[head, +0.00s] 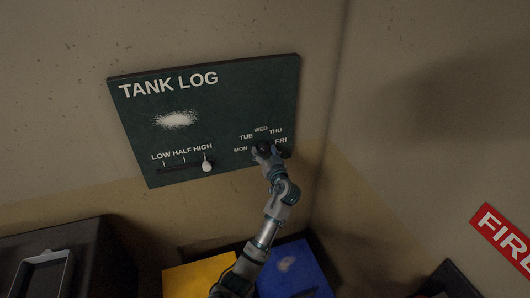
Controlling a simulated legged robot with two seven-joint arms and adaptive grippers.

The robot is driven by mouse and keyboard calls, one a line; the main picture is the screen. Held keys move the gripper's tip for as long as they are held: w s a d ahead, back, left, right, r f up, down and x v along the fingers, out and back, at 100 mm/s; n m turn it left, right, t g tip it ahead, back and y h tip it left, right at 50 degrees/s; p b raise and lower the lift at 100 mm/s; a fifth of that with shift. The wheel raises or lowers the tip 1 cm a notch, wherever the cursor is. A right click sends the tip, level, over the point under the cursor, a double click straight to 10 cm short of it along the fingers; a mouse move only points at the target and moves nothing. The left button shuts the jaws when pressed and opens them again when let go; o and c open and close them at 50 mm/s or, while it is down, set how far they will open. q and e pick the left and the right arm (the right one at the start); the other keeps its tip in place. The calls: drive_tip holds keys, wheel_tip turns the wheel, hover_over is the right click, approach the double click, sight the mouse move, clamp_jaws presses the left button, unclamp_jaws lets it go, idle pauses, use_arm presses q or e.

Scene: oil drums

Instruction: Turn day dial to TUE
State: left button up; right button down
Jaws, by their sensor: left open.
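A dark green TANK LOG board (220,120) hangs on the wall, slightly tilted in the picture. At its lower right, the day labels MON, TUE, WED, THU and FRI form an arc. My left gripper (264,151) is at the middle of this arc, just below WED. It covers the day dial, so I cannot tell where the dial points or whether the fingers touch it. The left gripper is open. My right gripper is not in view.
A slider with a white knob (207,163) sits left of the dial, under HIGH. Below are a yellow object (195,277), a blue object (290,270) and a dark box (60,262). A red FIRE sign (505,238) is on the right wall.

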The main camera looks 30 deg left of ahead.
use_arm(q)
drive_tip(key=v, duration=1.2)
drive_tip(key=shift+w+f, duration=0.1)
